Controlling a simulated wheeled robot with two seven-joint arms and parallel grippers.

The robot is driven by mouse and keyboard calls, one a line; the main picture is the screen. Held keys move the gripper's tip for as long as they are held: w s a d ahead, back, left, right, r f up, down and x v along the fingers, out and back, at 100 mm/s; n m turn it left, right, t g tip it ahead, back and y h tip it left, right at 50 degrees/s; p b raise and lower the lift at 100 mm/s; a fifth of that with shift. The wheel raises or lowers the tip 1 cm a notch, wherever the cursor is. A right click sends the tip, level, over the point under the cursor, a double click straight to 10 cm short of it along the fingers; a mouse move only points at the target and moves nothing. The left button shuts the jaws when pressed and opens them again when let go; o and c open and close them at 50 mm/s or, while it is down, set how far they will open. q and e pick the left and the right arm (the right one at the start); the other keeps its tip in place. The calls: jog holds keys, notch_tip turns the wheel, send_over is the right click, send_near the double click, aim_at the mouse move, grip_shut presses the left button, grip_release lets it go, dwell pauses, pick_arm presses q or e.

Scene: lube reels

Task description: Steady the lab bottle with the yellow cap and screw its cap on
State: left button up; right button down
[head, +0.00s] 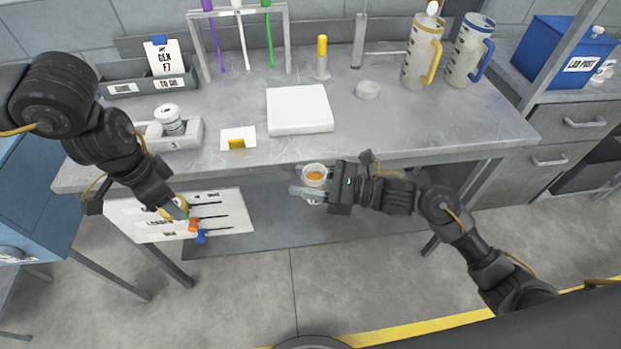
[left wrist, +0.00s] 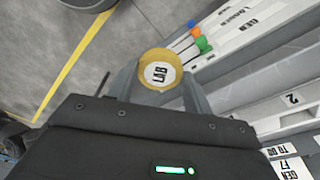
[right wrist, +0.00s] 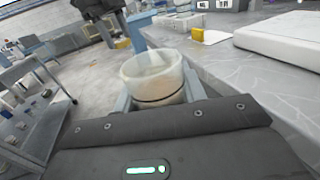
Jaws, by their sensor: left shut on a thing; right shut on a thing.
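The lab bottle (head: 315,174) is a translucent cup-like vessel with an open mouth and something orange-brown inside. My right gripper (head: 312,194) is shut on it and holds it upright in front of the bench edge. In the right wrist view the bottle (right wrist: 154,80) stands between the fingers, with a dark ring around its body. The yellow cap (left wrist: 160,72), with a white "LAB" label on top, is between the fingers of my left gripper (left wrist: 158,88). In the head view the left gripper (head: 174,209) is low at the left, well apart from the bottle; the cap is partly hidden there.
The grey bench (head: 400,130) carries a white pad (head: 299,110), a yellow-marked card (head: 237,139), a small tray (head: 183,137), a tube rack (head: 239,12) and jugs (head: 424,50). A white board (head: 160,222) with coloured-handled tools is beside my left gripper. Space between the grippers is open.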

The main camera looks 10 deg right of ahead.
pick_arm(q)
jog(key=shift+w+d+r, duration=0.1)
jog(key=shift+r, duration=0.05)
jog(key=w+d+r+m, duration=0.1)
jog(key=w+d+r, duration=0.15)
jog(key=d, duration=0.45)
jog(key=w+d+r+m, duration=0.1)
jog(key=d+r, duration=0.3)
jog(key=d, duration=0.3)
notch_tip(320, 180, up, 4)
jog(key=n, duration=0.2)
send_over(315, 185)
jog(key=w, duration=0.2)
jog(key=shift+w, duration=0.1)
jog(key=shift+d+f, duration=0.1)
jog(key=shift+f, duration=0.05)
jog(key=shift+f, duration=1.9)
